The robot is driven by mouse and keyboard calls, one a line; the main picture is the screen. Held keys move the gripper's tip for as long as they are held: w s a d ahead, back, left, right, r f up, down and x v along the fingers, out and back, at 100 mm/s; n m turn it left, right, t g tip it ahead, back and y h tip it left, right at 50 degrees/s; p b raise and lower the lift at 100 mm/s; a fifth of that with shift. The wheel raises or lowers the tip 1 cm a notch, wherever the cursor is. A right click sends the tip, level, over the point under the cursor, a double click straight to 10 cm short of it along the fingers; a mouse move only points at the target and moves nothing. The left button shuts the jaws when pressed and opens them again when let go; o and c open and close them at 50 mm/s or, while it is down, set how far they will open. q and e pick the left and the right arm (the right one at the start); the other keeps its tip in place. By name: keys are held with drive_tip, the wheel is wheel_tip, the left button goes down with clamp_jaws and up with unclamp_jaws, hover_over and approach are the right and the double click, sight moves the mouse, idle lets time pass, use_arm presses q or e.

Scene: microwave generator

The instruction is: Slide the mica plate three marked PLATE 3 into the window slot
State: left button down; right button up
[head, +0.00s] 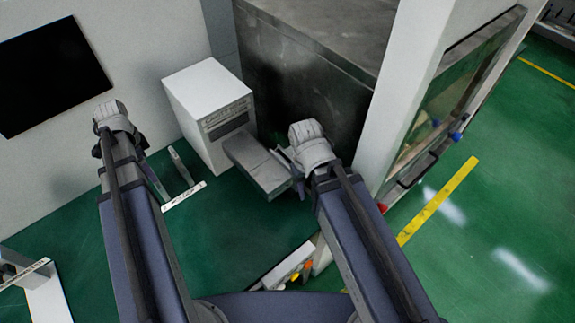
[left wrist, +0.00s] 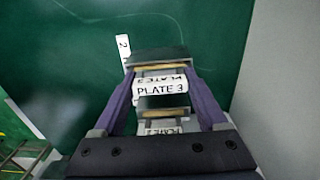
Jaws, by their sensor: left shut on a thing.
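The plate marked PLATE 3 (left wrist: 160,90) shows its white label in the middle of the left wrist view. My left gripper (left wrist: 160,72) has one purple finger on each side of it and is shut on it. In the head view this gripper is at the left, over the green floor, and the plate's label is not readable there. My right gripper (head: 291,168) is beside a grey metal box (head: 258,166) that sticks out from a white cabinet (head: 208,112); its jaws are mostly hidden by the wrist. I cannot make out the window slot.
More labelled pieces show below PLATE 3, and a tag reading 2 (left wrist: 123,47) above it. A white labelled strip (head: 184,196) lies near my left gripper.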

use_arm(q)
drive_tip(key=shift+w+a+r+p, duration=0.1)
drive_tip(key=shift+r+p, duration=0.55)
drive_tip(key=shift+r, duration=0.05)
drive_tip(key=shift+w+a+r+p, duration=0.15)
drive_tip(key=shift+r+p, duration=0.45)
drive_tip(key=shift+r, duration=0.15)
drive_tip(key=shift+w+a+r+p, duration=0.1)
drive_tip(key=shift+r+p, duration=0.55)
drive_tip(key=shift+r, duration=0.05)
use_arm(e)
drive_tip(key=shift+r, duration=2.15)
